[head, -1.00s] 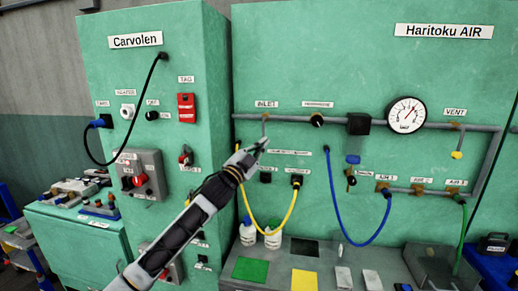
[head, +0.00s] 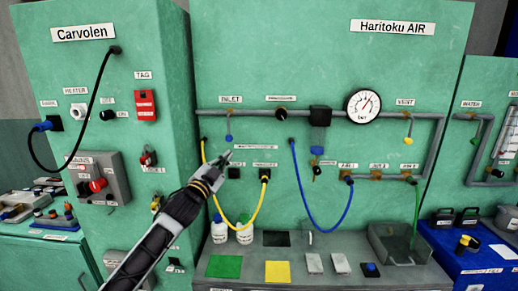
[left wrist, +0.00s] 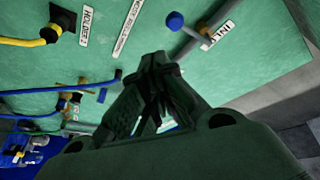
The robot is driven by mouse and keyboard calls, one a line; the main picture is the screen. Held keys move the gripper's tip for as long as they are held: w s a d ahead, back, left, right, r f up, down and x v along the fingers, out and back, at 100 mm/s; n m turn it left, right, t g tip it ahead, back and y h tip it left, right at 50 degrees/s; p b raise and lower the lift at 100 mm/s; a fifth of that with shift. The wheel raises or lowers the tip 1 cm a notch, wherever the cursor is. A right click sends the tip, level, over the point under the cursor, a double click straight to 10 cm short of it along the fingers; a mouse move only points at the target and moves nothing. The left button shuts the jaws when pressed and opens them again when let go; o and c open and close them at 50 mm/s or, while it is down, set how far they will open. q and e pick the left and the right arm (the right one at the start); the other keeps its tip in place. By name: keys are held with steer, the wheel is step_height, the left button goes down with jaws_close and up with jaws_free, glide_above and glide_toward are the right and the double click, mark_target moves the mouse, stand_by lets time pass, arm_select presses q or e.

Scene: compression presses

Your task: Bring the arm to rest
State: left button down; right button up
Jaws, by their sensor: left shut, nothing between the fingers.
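My left arm comes in from the lower left in the head view. Its gripper (head: 222,165) is in front of the green Haritoku AIR panel (head: 300,60), just right of the upper end of the yellow hose (head: 258,208). The gripper is shut and empty. In the left wrist view the closed fingers (left wrist: 155,75) point at the green panel, with the blue-ended inlet valve (left wrist: 175,21) beyond their tips. I cannot tell the exact gap to the panel. My right gripper is not in view.
A pressure gauge (head: 363,106), a blue hose (head: 312,205) and a green hose (head: 416,205) are on the panel. A grey shelf (head: 325,262) below holds white bottles and coloured pads. The green Carvolen cabinet (head: 85,80) stands at left, with a black cable hanging on it.

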arm_select(q)
steer(key=s+a+f+n+g+y, duration=0.1)
steer(key=s+f+n+g+y, duration=0.1)
steer(key=s+f, duration=0.5)
steer(key=s+a+f+n+g+y, duration=0.2)
steer(key=s+f+n+g, duration=0.1)
steer(key=f, duration=0.8)
steer(key=s+a+f+n+g+y, duration=0.1)
steer(key=s+f+n+g+y, duration=0.1)
steer(key=s+f, duration=0.5)
steer(key=s+a+f+n+g, duration=0.1)
steer(key=s+a+f+g, duration=0.15)
steer(key=s+f, duration=0.4)
steer(key=s+a+f+n+g+y, duration=0.15)
steer(key=s+f+g, duration=0.25)
steer(key=s, duration=0.6)
steer(key=s+a+f+n+g, duration=0.25)
steer(key=s+f, duration=0.25)
steer(key=s, duration=0.3)
step_height(320, 180, down, 34)
steer(key=s+m+g, duration=0.1)
steer(key=s, duration=0.2)
steer(key=s+a+f+g, duration=0.1)
steer(key=s+a+f, duration=0.2)
steer(key=s+f, duration=1.5)
steer(key=s, duration=0.3)
steer(key=shift+s+a+f, duration=0.15)
steer(key=shift+s+f, duration=0.1)
steer(key=shift+f, duration=0.15)
